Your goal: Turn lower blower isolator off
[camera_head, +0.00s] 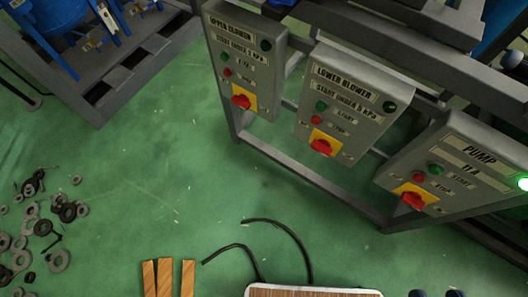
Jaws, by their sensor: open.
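The lower blower box (350,100) is a grey panel in the middle of the metal frame, labelled "LOWER BLOWER" and "START UNDER 5 kPa". Its isolator (321,146) is a red knob on a yellow plate at the bottom of the panel. The knob's exact angle is too small to read surely. A green start button (321,106) and a red stop button (316,120) sit above it. The round lamp (389,106) at the panel's upper right looks dark. I cannot make out my gripper in this view, and nothing touches the panel.
The upper blower box (245,60) stands to the left, the pump box (460,165) to the right with its lamp (523,184) lit green. Washers (60,210), wooden strips (165,278), a black cable (280,226) and a white-rimmed board (310,292) lie below.

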